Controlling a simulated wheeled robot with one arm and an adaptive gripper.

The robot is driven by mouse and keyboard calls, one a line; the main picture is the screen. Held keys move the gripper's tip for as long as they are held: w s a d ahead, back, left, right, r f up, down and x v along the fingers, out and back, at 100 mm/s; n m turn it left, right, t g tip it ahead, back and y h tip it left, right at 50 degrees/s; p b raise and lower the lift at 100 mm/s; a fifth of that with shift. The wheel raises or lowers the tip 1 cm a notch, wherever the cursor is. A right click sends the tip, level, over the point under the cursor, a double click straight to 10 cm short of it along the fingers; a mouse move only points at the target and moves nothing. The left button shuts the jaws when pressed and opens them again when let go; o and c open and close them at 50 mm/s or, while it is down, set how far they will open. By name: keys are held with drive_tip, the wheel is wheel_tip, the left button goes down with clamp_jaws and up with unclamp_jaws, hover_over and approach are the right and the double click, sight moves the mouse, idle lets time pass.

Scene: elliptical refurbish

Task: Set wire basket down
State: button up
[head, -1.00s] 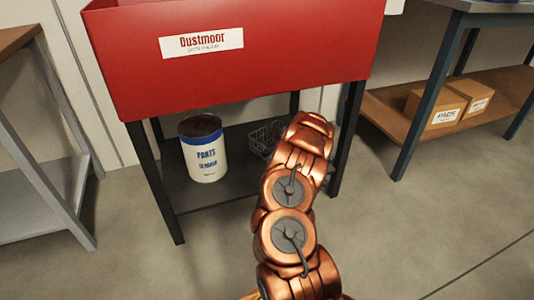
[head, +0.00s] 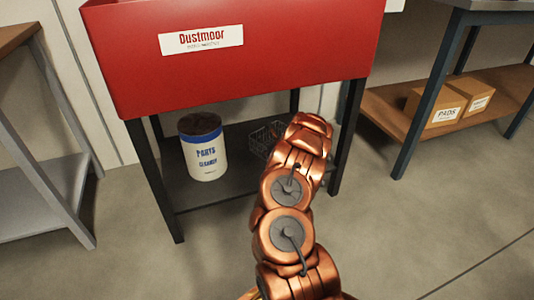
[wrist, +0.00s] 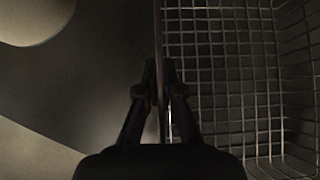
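The wire basket (head: 263,138) shows in the head view at the right of the lower shelf, under the red sink-like tub, partly hidden behind my arm. In the wrist view its mesh (wrist: 225,75) fills the right side, and its near wall runs edge-on between my fingers. My gripper (wrist: 161,68) is closed about that wall, one finger on each side. My gripper is hidden behind my arm in the head view. The basket appears upright and at shelf level; whether its base touches the shelf cannot be told.
A white and blue parts cleaner drum (head: 203,150) stands at the left on the lower shelf (head: 235,180). The red tub (head: 240,75) hangs above, with dark legs at both sides. Cardboard boxes (head: 437,105) sit on a bench shelf at right.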

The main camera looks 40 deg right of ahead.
drive_tip(key=o, duration=0.5)
drive_tip(key=v, duration=1)
drive_tip(key=shift+s+r, duration=0.25)
drive_tip(key=shift+r, duration=0.05)
drive_tip(key=shift+s+r, duration=0.35)
drive_tip(key=shift+s, duration=0.1)
